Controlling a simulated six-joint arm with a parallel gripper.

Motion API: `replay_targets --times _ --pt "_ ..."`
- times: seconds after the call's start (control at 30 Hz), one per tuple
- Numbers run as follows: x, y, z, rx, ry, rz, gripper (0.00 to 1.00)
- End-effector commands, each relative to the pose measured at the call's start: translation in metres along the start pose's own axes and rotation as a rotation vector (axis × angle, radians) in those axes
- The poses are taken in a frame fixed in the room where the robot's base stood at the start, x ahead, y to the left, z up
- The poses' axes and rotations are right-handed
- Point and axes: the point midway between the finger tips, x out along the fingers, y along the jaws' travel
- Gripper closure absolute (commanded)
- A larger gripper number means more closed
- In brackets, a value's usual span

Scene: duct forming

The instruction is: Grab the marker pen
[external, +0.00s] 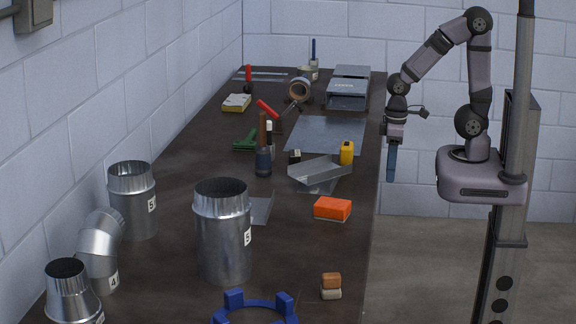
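No marker pen can be picked out with certainty. A slim blue upright stick (314,48), which looks pen-like, stands in a small pale cup (313,66) at the far end of the bench. My gripper (391,165) hangs pointing down just off the bench's right edge, well away from both. Its blue lower end is seen edge-on, so I cannot tell whether it is open or shut.
The dark bench (310,255) carries metal ducts (224,245) at the near left, bent sheet metal (320,170), a yellow tape measure (347,153), an orange box (332,209) and a blue ring (255,312). A tape roll (299,89) stands farther back. Bench near the right edge is partly clear.

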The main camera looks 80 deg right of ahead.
Motion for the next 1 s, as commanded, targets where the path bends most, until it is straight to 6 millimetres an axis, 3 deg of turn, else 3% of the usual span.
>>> replay_targets --times 0.17,0.3,0.37,0.47,0.6,0.7,0.83,1.0 --pt "-0.008 0.007 -0.055 -0.089 0.171 0.021 0.62" --pt "-0.025 0.015 -0.116 -0.195 0.370 0.067 0.62" --pt "-0.016 0.030 -0.148 -0.147 0.461 0.089 0.62" --pt "-0.020 0.056 -0.199 -0.077 0.622 0.121 0.62" --pt "-0.035 0.099 -0.267 0.017 0.876 0.155 0.62" --pt "-0.052 0.129 -0.307 0.070 1.064 0.167 0.62" --pt "-0.075 0.161 -0.338 0.115 1.271 0.166 0.62" --pt "-0.097 0.184 -0.356 0.138 1.447 0.152 0.62"
